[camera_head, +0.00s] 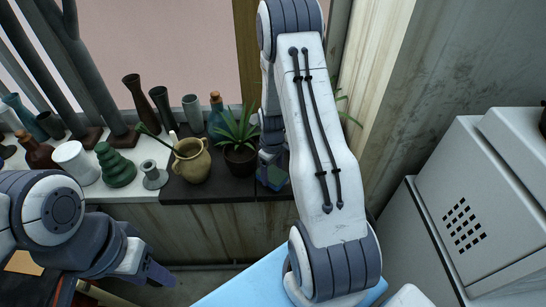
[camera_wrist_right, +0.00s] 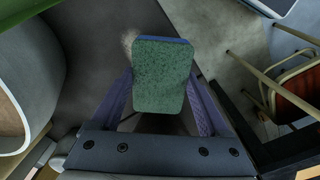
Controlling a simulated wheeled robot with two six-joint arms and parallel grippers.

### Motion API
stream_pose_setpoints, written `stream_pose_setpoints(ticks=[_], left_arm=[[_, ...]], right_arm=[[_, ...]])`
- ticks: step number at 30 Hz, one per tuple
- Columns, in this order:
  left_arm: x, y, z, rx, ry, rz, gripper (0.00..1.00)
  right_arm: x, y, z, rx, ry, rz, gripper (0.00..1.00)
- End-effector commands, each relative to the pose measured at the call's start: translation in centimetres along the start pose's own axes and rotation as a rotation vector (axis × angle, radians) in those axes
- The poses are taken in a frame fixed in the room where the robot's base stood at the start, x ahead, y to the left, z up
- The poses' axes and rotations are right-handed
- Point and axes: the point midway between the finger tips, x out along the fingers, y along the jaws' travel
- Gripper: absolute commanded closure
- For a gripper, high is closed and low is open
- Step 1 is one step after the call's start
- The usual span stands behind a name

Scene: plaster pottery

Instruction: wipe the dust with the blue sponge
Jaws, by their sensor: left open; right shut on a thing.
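The sponge (camera_wrist_right: 165,78) shows a green speckled face and a blue edge in the right wrist view. My right gripper (camera_wrist_right: 162,92) is shut on it, one purple finger on each side. In the head view the sponge (camera_head: 273,178) is small and partly hidden by my right arm, at the sill beside the potted plant. A pale speckled patch (camera_wrist_right: 129,38) that looks like dust lies on the dark surface at the sponge's upper left corner; I cannot tell if they touch. My left gripper (camera_head: 150,273) is open and empty at lower left, away from the sill.
A tan jug (camera_head: 191,161) and a potted plant (camera_head: 238,150) stand on the dark part of the sill, close to the sponge. Several vases, including a green ribbed one (camera_head: 116,165), stand further left. A grey cabinet (camera_head: 470,210) is at right. A chair (camera_wrist_right: 297,88) shows in the wrist view.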

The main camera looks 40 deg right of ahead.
Motion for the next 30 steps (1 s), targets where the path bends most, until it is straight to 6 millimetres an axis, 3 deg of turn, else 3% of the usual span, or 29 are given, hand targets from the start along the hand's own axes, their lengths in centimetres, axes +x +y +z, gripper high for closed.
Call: stream_pose_setpoints(ticks=[15, 30], left_arm=[[-4.1, 0.3, -0.2, 0.0, -0.001, 0.0, 0.5], [-4.3, 0.3, -0.2, 0.0, -0.001, 0.0, 0.5]], right_arm=[[-5.0, -0.7, -0.6, -0.014, -0.001, -0.001, 0.73], [-5.3, -0.7, -0.6, -0.014, -0.001, -0.001, 0.73]])
